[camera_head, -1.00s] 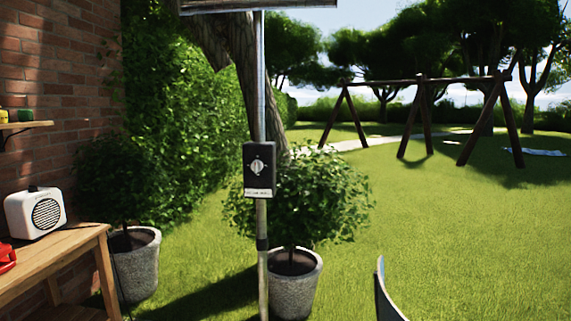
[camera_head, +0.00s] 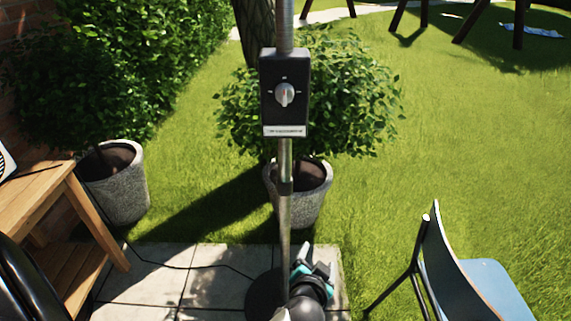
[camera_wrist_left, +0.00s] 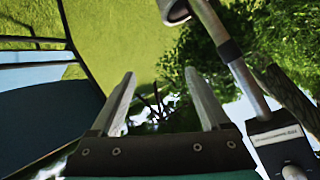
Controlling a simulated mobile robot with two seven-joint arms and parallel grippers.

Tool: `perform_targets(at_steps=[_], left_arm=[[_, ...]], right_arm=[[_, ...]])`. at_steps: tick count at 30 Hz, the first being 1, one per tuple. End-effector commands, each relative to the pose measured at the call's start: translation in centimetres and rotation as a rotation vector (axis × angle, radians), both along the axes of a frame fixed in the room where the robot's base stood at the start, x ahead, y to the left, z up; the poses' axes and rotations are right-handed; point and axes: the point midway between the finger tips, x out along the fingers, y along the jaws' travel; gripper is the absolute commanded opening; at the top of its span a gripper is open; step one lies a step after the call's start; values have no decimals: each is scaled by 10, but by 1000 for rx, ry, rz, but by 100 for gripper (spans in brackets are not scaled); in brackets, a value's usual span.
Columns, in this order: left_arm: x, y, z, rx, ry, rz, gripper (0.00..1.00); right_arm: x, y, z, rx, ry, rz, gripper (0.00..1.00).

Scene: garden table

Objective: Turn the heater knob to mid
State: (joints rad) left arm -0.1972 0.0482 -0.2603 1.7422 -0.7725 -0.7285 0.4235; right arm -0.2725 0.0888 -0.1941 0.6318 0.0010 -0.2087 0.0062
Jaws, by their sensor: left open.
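The heater knob (camera_head: 285,95) is a silver dial on a black control box (camera_head: 270,112) fixed to a metal pole. Small pale marks show around it, at its left, top and right. Its grip looks roughly upright, but I cannot read its exact setting. My left gripper (camera_head: 311,265) is low beside the pole, well below the box. In the left wrist view its two fingers (camera_wrist_left: 162,95) are apart with nothing between them. The box (camera_wrist_left: 262,140) and part of the knob (camera_wrist_left: 293,172) show at that view's lower right. My right gripper is not in view.
The metal pole (camera_head: 285,160) rises from a round dark base on paving. A blue chair (camera_head: 490,285) stands at the right. A wooden bench (camera_head: 40,195) and a potted bush (camera_head: 120,185) are at the left. Another planter (camera_head: 305,200) stands behind the pole.

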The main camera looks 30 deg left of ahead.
Motion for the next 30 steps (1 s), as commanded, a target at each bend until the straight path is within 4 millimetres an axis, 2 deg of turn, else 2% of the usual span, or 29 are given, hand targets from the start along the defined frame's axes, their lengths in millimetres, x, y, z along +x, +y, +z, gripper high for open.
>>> perform_targets(at_steps=[1,3,6,9,12,15,20,23,30], left_arm=[[9,2,49,2,-80,35,80],[14,9,107,7,-185,93,80],[12,23,183,2,-327,184,80],[1,37,243,-12,-446,267,80],[-11,49,284,-28,-532,331,80],[-20,56,306,-40,-583,372,80],[-20,64,317,-43,-609,391,80],[-9,71,317,-39,-609,390,80],[31,100,318,-38,-609,389,80]], right_arm=[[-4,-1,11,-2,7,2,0],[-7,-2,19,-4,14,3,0],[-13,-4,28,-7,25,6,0],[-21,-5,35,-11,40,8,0],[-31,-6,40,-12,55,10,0],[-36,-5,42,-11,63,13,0],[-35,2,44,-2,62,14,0],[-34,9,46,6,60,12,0],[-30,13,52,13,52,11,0]])
